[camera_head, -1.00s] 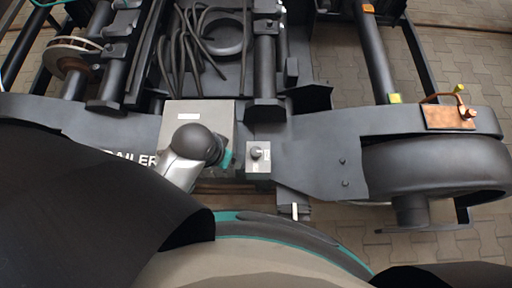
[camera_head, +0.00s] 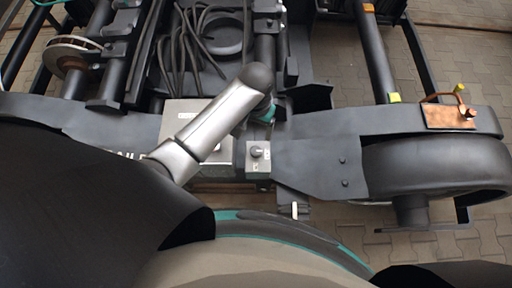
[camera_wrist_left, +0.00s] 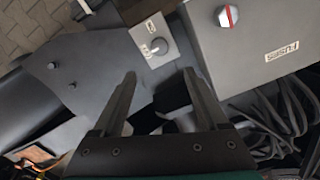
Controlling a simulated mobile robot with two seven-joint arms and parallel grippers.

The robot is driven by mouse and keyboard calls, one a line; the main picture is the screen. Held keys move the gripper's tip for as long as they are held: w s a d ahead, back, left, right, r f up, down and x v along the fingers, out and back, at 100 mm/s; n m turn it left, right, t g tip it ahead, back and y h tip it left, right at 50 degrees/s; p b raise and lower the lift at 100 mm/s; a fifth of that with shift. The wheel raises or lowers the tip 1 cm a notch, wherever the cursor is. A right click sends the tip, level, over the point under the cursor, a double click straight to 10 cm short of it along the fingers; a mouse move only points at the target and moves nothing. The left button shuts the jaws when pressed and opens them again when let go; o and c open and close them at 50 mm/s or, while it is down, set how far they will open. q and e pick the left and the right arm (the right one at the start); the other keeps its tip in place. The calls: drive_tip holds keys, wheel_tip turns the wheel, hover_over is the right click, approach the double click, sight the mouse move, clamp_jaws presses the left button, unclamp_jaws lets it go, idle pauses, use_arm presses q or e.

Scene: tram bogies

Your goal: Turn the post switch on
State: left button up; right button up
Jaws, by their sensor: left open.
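A small light-grey switch plate (camera_head: 258,170) with a round dark knob sits on the bogie frame in the head view. I take it as the post switch; its labels are too small to read. In the left wrist view the same switch plate (camera_wrist_left: 150,56) lies just beyond the fingertips, its knob toward the right side. My left gripper (camera_wrist_left: 159,76) is open and empty, its two fingers apart and not touching the knob. In the head view my forearm and wrist hide most of the gripper; a teal part (camera_head: 266,113) shows. My right gripper is out of view.
A grey fuse box (camera_wrist_left: 262,50) with a red-and-white rotary knob (camera_wrist_left: 227,16) stands beside the plate; my arm partly covers it in the head view. Black cables (camera_head: 180,55) lie behind. A copper plate (camera_head: 449,117) sits on the right end of the frame.

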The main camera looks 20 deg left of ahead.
sight(256, 151)
use_arm(q)
wheel_tip(256, 151, down, 15)
drive_tip(key=b, duration=0.6)
drive_tip(key=shift+r+b, duration=0.2)
drive_tip(key=shift+b, duration=0.1)
clamp_jaws()
